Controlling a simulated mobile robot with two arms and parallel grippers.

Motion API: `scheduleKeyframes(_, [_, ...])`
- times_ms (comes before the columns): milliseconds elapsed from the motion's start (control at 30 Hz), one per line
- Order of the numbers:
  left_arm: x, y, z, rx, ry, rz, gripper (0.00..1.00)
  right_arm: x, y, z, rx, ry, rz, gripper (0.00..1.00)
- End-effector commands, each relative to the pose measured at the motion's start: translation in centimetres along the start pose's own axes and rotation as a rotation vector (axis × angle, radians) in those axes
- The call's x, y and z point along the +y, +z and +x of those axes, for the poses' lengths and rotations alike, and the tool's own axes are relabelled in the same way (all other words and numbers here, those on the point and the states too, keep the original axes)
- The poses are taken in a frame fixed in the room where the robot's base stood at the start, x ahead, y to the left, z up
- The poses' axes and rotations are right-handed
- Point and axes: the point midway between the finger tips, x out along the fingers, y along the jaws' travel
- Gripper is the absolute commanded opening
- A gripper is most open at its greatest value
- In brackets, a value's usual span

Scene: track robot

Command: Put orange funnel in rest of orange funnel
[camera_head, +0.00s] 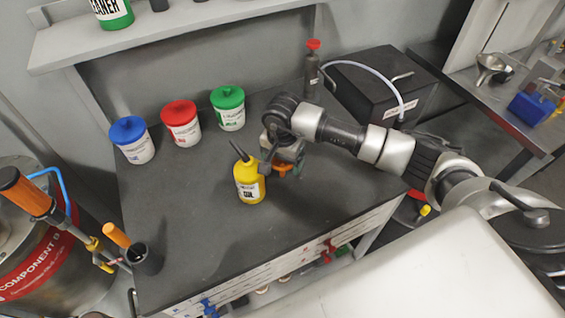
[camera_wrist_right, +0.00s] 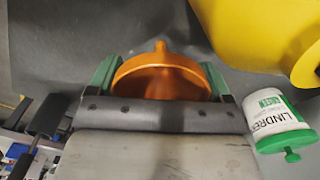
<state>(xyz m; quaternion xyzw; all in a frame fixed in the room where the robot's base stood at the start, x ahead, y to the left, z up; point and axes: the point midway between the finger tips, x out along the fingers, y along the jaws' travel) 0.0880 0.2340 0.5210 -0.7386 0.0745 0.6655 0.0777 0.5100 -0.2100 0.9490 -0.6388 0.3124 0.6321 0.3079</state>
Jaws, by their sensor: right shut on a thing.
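My right gripper (camera_head: 283,165) is above the grey workbench, just right of the yellow oil bottle. In the right wrist view its green-padded fingers (camera_wrist_right: 160,82) stand on both sides of the orange funnel (camera_wrist_right: 160,62) and are shut on it. The funnel's wide rim faces the wrist camera and its narrow spout points away. In the head view only a small orange part of the funnel (camera_head: 281,170) shows below the gripper. I cannot make out a rest for the funnel in either view. My left gripper is not in view.
The yellow bottle (camera_head: 249,182) stands close to the right gripper. Blue-, red- and green-lidded pots (camera_head: 186,132) line the bench's back left. A black cup (camera_head: 147,261) stands at the front left, a black box (camera_head: 375,85) at the back right. The bench's front middle is clear.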

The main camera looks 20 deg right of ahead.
Motion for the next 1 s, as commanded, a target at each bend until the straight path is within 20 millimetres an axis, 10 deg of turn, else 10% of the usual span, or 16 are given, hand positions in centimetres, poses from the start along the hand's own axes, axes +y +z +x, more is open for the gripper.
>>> scheduleKeyframes(567, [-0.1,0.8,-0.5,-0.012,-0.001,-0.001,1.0,0.0,0.0,2.8,0.001,0.0,0.0,0.58])
scheduleKeyframes(600, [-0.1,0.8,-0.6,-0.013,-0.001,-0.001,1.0,0.0,0.1,2.7,0.001,0.0,0.0,0.83])
scheduleKeyframes(700, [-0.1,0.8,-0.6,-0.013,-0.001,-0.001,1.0,0.0,0.1,2.6,0.0,0.0,0.0,0.98])
scheduleKeyframes(1000, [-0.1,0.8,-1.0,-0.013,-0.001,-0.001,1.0,0.0,0.1,2.2,0.0,-0.001,0.0,1.0])
